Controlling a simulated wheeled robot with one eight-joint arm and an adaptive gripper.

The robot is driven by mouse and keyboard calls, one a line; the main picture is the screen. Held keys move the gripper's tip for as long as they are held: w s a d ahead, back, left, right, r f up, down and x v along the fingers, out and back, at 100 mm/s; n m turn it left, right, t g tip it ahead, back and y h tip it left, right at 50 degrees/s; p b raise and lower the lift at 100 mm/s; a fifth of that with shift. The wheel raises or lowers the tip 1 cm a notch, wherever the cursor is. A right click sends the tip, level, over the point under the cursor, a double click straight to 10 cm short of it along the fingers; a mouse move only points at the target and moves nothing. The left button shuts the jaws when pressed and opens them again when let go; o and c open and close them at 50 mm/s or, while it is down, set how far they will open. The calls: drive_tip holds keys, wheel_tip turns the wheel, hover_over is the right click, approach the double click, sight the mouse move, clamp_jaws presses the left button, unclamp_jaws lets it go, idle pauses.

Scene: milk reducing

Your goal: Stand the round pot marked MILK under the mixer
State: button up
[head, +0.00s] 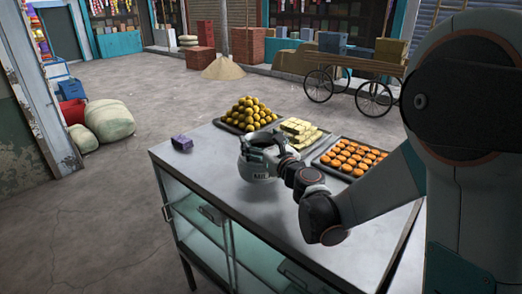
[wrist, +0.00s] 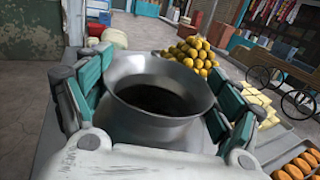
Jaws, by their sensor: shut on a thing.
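I cannot tell whether the pot's base touches the counter. No mixer is visible in either view.
The metal counter (head: 205,170) has glass doors below. A purple box (head: 182,144) sits at its left end. Trays of yellow balls (head: 247,114), pale blocks (head: 299,131) and orange sweets (head: 350,156) line the back. The counter's left part is mostly clear. Sacks and a cart stand beyond.

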drive_tip(key=shift+f, duration=1.25)
drive_tip(key=shift+b, duration=0.3)
drive_tip(key=shift+f, duration=0.2)
drive_tip(key=o, duration=2)
drive_tip(key=shift+r, duration=0.1)
drive_tip(key=shift+c, duration=0.2)
drive_tip(key=shift+r, duration=0.15)
